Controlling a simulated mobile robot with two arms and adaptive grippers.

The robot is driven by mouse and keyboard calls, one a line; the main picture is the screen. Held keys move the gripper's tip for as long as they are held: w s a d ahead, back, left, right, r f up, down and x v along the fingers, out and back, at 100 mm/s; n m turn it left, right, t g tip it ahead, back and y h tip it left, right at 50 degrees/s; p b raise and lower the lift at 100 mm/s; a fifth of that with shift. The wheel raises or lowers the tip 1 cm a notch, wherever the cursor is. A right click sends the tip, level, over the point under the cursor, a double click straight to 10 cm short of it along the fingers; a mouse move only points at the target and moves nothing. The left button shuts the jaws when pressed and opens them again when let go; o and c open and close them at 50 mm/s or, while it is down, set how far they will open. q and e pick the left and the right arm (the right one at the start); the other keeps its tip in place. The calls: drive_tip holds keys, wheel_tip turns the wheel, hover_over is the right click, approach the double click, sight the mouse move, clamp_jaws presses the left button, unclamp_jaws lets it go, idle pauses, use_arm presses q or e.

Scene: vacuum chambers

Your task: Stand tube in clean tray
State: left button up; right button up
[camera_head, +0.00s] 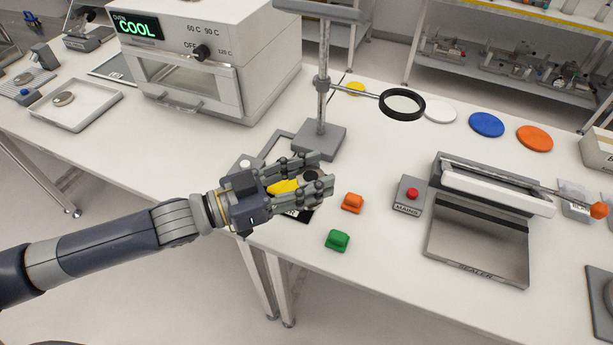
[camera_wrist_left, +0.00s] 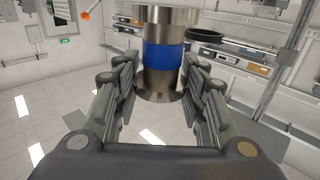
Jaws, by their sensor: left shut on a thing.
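My left gripper (camera_head: 325,172) reaches over the bench from the left. In the left wrist view its fingers (camera_wrist_left: 160,90) are shut on a metal tube (camera_wrist_left: 160,84) with a blue band, which sits upright in that picture between them. In the head view the fingers mostly hide the tube; a dark round end shows between them. A shallow white tray (camera_head: 100,98) with a small round piece in it lies at the far left; I cannot read any label on it. Another flat tray or mat with a black label (camera_head: 300,215) is partly hidden under my gripper. My right gripper is out of view.
An oven (camera_head: 205,60) reading COOL stands behind. A stand (camera_head: 319,142) with a black ring rises just behind my gripper. Coloured discs (camera_head: 486,124) lie behind.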

use_arm(q)
drive_tip(key=shift+r+m+g, duration=0.15)
drive_tip(key=shift+m+g, duration=0.15)
drive_tip(key=shift+s+a+m+g+h, duration=0.1)
drive_tip(key=shift+a+m+g+h, duration=0.4)
drive_tip(key=shift+g, duration=0.4)
drive_tip(key=shift+s+a+m+g+h, duration=0.1)
drive_tip(key=shift+a+m+g+h, duration=0.25)
drive_tip(key=shift+m+g, duration=0.4)
drive_tip(key=shift+s+a+m+g, duration=0.15)
drive_tip(key=shift+a+m+g, duration=0.2)
drive_tip(key=shift+g, duration=0.45)
drive_tip(key=shift+s+a+m+g, duration=0.15)
drive_tip(key=shift+a+m+g, duration=0.2)
drive_tip(key=shift+g, duration=0.4)
drive_tip(key=shift+d, duration=0.1)
